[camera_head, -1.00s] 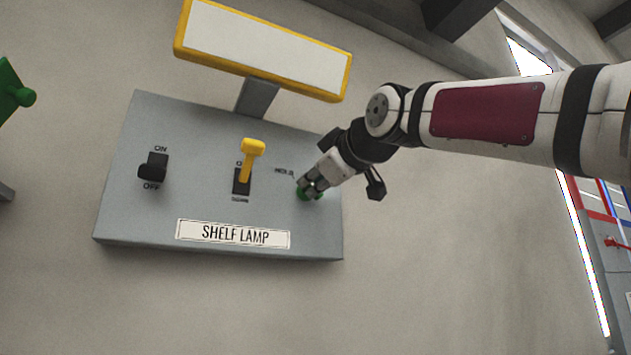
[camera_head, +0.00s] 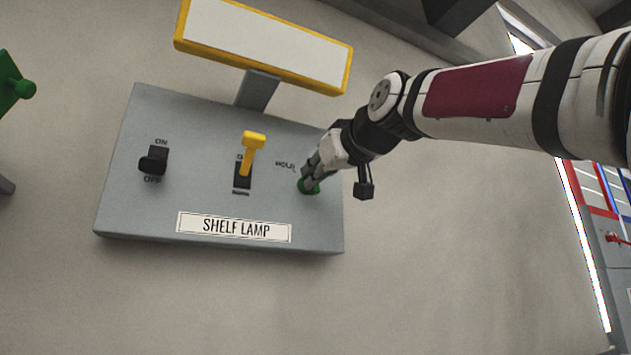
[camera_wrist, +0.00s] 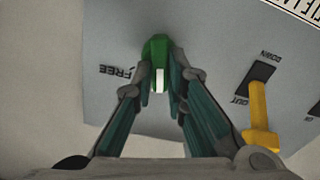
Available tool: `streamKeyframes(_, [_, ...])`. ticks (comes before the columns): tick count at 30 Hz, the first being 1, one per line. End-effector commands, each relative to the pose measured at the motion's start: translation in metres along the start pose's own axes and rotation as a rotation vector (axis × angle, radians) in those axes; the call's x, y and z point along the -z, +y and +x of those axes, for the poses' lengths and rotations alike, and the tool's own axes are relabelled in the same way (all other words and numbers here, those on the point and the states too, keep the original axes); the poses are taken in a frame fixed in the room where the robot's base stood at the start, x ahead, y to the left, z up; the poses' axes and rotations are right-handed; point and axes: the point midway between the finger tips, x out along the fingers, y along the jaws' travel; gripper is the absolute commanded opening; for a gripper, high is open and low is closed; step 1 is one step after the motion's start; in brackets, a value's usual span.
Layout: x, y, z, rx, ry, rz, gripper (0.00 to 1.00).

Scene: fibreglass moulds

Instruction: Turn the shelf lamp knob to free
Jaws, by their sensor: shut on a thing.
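The green knob (camera_head: 308,186) is on the right part of the grey shelf lamp panel (camera_head: 130,215). My gripper (camera_head: 311,178) is at it, coming from the upper right. In the wrist view my gripper (camera_wrist: 159,85) is shut on the green knob (camera_wrist: 156,48), one finger on each side. A white mark shows on the knob between the fingers. The FREE label (camera_wrist: 116,72) is to the left of the knob there. In the head view the HOLD label (camera_head: 285,166) shows beside my gripper, and the FREE label is hidden.
A yellow lever (camera_head: 250,150) sticks out mid-panel, close to the left of my gripper. A black ON/OFF switch (camera_head: 154,160) is further left. The yellow-framed lamp (camera_head: 262,45) stands above on a grey post. The wall right of the panel is clear.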

Motion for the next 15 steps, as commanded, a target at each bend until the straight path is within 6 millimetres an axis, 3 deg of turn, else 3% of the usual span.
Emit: streamKeyframes(15, [-0.0018, 0.0045, -0.0005, -0.005, -0.005, 0.492, 0.0])
